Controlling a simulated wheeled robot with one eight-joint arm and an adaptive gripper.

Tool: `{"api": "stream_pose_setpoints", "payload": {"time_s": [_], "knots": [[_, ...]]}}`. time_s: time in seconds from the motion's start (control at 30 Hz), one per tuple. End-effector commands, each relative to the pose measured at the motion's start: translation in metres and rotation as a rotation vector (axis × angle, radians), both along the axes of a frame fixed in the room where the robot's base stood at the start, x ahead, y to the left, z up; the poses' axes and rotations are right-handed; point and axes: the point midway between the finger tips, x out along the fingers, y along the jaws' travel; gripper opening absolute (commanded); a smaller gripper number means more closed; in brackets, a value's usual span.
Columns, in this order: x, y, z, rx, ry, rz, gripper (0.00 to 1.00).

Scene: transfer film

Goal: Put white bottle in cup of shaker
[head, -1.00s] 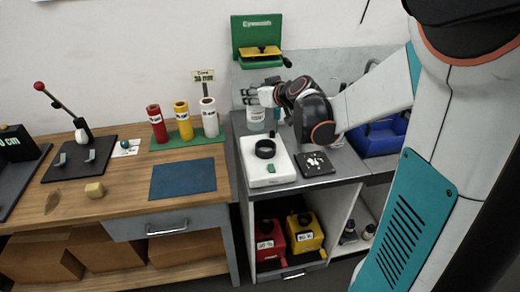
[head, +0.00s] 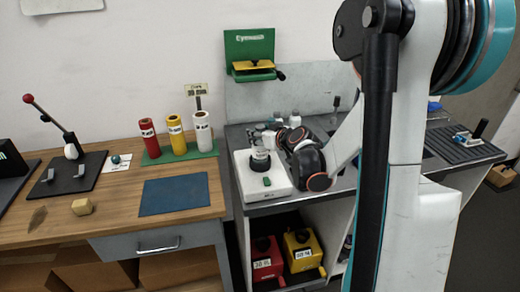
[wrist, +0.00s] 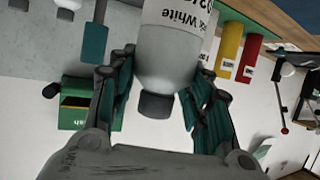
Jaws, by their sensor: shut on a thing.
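The white bottle (head: 260,154), with a label reading "White" and a dark cap, is between the fingers of my gripper (head: 271,140). In the wrist view, both fingers of my gripper (wrist: 165,75) press on the sides of the bottle (wrist: 165,60), and its cap points toward the wrist. The shaker (head: 280,188) is a white box with a green button on its front.
Two small bottles (head: 296,118) stand behind my gripper on the grey bench. Red (head: 149,138), yellow (head: 176,135) and white (head: 203,132) cylinders stand on a green strip to the left. A green eyewash box (head: 250,50) hangs on the wall above. A blue mat (head: 174,194) lies clear on the wooden table.

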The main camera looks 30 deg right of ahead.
Motion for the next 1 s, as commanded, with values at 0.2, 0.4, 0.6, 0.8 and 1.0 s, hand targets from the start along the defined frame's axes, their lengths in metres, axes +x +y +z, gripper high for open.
{"api": "stream_pose_setpoints", "payload": {"time_s": [0.2, 0.4, 0.6, 0.8, 1.0], "knots": [[0.0, 0.0, -0.015, 0.0, 0.0, 0.0, 0.16], [0.0, 0.0, -0.044, 0.0, 0.0, 0.0, 0.16], [0.0, 0.0, -0.046, 0.0, 0.0, 0.0, 0.16], [0.0, 0.0, -0.049, 0.0, 0.0, 0.0, 0.16], [0.0, 0.0, -0.049, 0.0, 0.0, 0.0, 0.66]]}}
